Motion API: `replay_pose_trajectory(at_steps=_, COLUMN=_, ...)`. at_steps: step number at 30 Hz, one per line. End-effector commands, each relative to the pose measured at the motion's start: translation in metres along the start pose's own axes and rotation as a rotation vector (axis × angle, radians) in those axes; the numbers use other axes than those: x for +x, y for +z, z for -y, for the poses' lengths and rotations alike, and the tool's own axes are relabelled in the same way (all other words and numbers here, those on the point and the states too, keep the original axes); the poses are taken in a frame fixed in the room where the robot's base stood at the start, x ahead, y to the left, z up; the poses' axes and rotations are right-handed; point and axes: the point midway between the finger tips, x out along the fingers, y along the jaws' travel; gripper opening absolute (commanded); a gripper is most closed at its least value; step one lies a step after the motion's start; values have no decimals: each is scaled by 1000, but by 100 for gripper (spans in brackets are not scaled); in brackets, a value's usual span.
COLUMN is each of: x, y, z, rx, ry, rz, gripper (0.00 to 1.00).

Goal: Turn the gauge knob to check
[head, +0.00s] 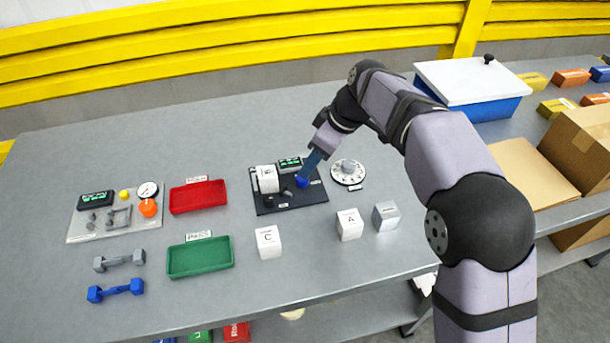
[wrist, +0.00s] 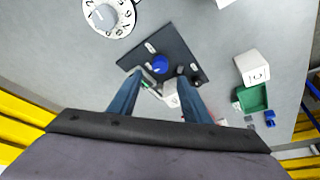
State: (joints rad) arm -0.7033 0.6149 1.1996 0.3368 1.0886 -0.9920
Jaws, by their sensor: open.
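A black plate (head: 268,206) on the bench carries a white cylinder (head: 267,180), a small green-lit display (head: 290,164) and a blue knob (head: 302,181). My gripper (head: 310,167) is tilted down over the plate's right part, close to the blue knob. In the wrist view its open fingers (wrist: 161,76) point at the plate (wrist: 178,42), and the blue knob (wrist: 160,64) shows between and just beyond the tips. I cannot tell whether they touch it. A white round dial with numbers and a grey knob (head: 348,167) is right of the plate; it also shows in the wrist view (wrist: 105,16).
A panel (head: 85,228) with a display, gauge and orange knob (head: 149,208) lies left. A red tray (head: 198,196), green tray (head: 200,257), white blocks C (head: 268,242) and A (head: 349,224), and a grey cube (head: 386,216) surround the plate. Dumbbells (head: 119,261) lie front left.

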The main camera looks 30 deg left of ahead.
Motion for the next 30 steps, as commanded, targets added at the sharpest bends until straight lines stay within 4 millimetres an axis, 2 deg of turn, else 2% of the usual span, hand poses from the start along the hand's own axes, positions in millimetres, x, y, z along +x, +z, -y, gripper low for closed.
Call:
replay_pose_trajectory(at_steps=16, x=61, y=1, z=1, rx=2, ry=-3, rz=3, gripper=44)
replay_pose_trajectory(at_steps=21, x=69, y=1, z=0, rx=2, ry=-1, rz=1, gripper=44)
replay_pose_trajectory(at_steps=29, x=70, y=1, z=0, rx=3, ry=0, rz=1, gripper=44)
replay_pose_trajectory(at_steps=30, x=70, y=1, z=0, rx=3, ry=0, rz=1, gripper=37)
